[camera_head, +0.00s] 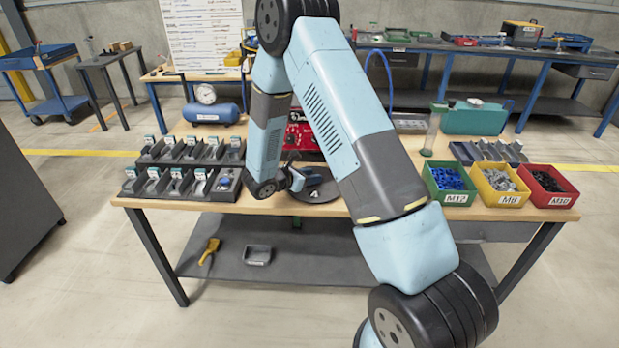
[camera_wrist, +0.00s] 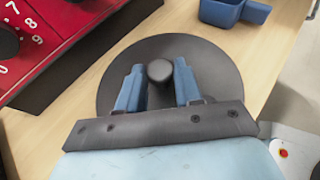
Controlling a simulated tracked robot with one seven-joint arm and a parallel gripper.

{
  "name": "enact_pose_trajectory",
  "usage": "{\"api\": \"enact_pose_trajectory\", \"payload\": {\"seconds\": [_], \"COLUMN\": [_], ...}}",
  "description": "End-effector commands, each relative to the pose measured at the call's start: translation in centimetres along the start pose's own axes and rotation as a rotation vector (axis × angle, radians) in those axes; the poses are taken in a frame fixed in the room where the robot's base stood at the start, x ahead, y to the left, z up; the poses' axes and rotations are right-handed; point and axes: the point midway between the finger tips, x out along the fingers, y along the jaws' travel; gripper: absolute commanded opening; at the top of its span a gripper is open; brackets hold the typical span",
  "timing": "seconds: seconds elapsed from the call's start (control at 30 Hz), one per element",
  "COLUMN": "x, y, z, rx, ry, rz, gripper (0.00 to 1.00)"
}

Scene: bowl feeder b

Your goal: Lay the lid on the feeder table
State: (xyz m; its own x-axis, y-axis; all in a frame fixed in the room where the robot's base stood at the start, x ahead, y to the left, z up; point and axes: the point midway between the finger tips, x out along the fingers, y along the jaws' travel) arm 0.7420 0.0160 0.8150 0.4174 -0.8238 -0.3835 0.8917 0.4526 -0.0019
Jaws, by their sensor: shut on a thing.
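In the head view the lid (camera_head: 322,188) shows partly behind my arm, over the front middle of the wooden feeder table (camera_head: 225,200). My gripper (camera_head: 297,180) is at the lid's left part there. The lid looks level; I cannot tell whether it touches the table top.
A red unit (camera_wrist: 45,45) with numbers stands left of the lid in the wrist view, and a blue scoop (camera_wrist: 235,11) lies beyond it. Black bins (camera_head: 188,152) stand on the table's left; green (camera_head: 450,185), yellow (camera_head: 500,185) and red (camera_head: 548,187) bins stand right.

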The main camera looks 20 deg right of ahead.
Motion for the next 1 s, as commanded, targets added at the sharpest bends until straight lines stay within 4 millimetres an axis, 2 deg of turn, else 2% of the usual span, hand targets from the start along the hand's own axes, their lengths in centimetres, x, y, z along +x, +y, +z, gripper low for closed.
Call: {"api": "enact_pose_trajectory", "payload": {"seconds": [0.37, 0.4, 0.6, 0.63, 0.93, 1.0], "x": [0.15, 0.14, 0.11, 0.1, -0.02, -0.61], "y": [0.01, 0.0, 0.0, 0.0, 0.02, 0.07], "z": [-0.38, -0.36, -0.36, -0.36, -0.13, -0.18], "rx": [0.001, 0.001, 0.0, 0.0, 0.001, 0.0], "ry": [-0.001, 0.0, 0.0, 0.0, 0.0, 0.0], "rz": [0.0, 0.0, 0.001, 0.001, 0.001, 0.003], "gripper": [0.0, 0.39, 0.58, 0.6, 0.6, 0.6]}}
